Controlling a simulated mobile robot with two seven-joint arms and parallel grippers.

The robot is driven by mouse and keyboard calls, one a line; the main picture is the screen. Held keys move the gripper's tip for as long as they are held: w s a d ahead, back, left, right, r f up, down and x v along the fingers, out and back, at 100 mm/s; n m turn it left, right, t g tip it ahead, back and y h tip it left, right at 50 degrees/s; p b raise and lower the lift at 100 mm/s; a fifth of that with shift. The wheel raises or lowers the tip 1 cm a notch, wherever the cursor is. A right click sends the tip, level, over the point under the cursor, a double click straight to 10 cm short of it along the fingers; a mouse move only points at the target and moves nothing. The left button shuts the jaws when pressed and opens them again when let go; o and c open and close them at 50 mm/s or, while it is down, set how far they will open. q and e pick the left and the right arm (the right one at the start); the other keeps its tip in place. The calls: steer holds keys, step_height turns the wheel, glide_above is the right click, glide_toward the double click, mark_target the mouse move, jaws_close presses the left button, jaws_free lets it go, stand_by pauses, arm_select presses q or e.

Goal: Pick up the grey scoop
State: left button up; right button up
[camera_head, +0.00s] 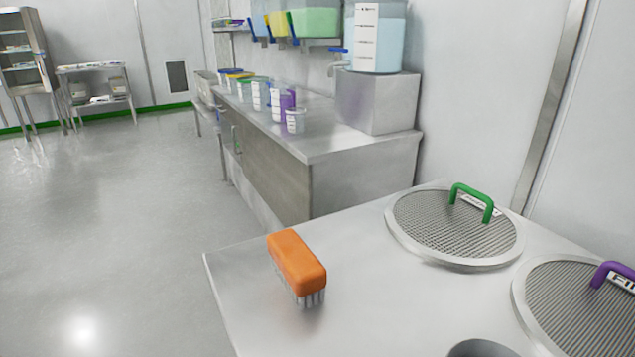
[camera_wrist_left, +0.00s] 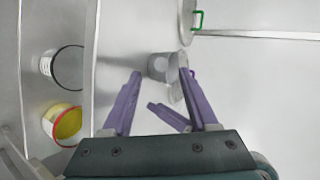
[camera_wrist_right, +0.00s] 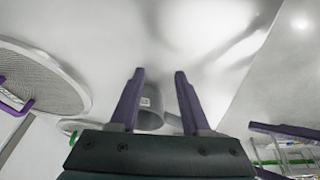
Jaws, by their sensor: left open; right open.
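A grey, cup-like thing that looks like the scoop (camera_head: 480,349) shows only by its rounded top at the bottom edge of the head view. In the left wrist view the grey scoop (camera_wrist_left: 158,66) lies beyond and between the fingertips of my open left gripper (camera_wrist_left: 160,73). In the right wrist view its grey body, with a small pale label (camera_wrist_right: 151,118), shows between the fingers of my open right gripper (camera_wrist_right: 159,72), partly hidden by the gripper's base. I cannot tell how far either gripper is above it. Neither gripper shows in the head view.
On the steel table (camera_head: 235,290) lie an orange brush (camera_head: 297,263), a green-handled sieve (camera_head: 455,230) and a purple-handled sieve (camera_head: 575,310). A black-rimmed container (camera_wrist_left: 66,67) and a yellow container (camera_wrist_left: 66,124) stand at left in the left wrist view. A steel counter with cups (camera_head: 350,147) stands behind.

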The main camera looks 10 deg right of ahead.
arm_select(q)
steer(key=b+x, duration=0.1)
steer(key=x, duration=0.9)
steer(key=shift+s+d+r+b, duration=0.1)
steer(key=shift+d+b, duration=0.15)
steer(key=shift+b, duration=0.05)
jaws_close()
stand_by(1.0)
